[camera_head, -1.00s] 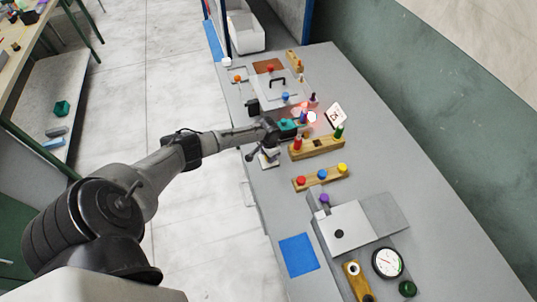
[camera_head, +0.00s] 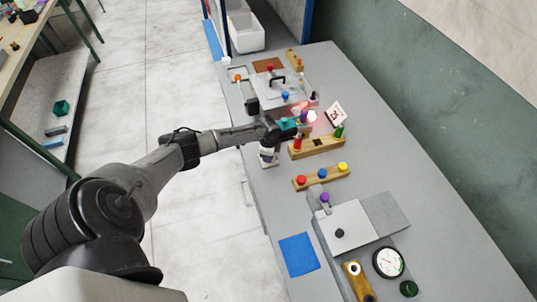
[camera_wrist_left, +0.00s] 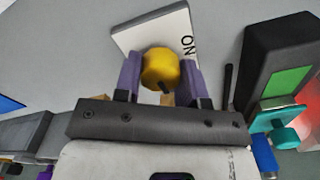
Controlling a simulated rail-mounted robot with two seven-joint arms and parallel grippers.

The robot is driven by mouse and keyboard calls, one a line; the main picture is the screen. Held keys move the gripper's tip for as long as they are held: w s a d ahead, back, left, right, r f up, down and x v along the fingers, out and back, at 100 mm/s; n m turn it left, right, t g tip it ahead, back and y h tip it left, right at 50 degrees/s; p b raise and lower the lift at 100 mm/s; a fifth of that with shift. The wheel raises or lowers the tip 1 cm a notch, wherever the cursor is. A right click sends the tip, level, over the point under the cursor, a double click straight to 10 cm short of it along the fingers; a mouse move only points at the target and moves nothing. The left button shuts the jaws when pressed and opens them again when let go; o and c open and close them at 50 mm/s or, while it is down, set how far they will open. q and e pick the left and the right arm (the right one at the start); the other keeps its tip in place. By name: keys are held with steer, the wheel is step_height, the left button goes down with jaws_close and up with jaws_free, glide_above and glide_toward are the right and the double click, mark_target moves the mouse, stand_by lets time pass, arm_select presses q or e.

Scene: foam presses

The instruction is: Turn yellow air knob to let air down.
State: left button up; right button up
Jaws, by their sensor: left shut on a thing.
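The yellow air knob (camera_wrist_left: 160,70) is round, with a dark mark on its lower side. It sits between the two purple fingers of my left gripper (camera_wrist_left: 160,78) in the left wrist view, and the gripper is shut on it. A white plate (camera_wrist_left: 135,38) lettered "ON" lies just behind the knob. In the head view my left gripper (camera_head: 268,156) points down at the near edge of the grey bench, and the knob is hidden there. My right gripper is not in view.
A dark block with a green face (camera_wrist_left: 288,85) and a teal knob (camera_wrist_left: 283,137) stand close to the right of the gripper. On the bench (camera_head: 395,160) are wooden peg holders (camera_head: 318,148), a blue mat (camera_head: 298,254) and a gauge (camera_head: 388,263).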

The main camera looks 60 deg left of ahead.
arm_select(q)
steer(key=shift+r+m, duration=0.1)
steer(key=shift+m, duration=0.4)
steer(key=o, duration=0.9)
step_height(320, 180, up, 14)
steer(key=shift+f, duration=0.15)
stand_by(0.5)
stand_by(0.4)
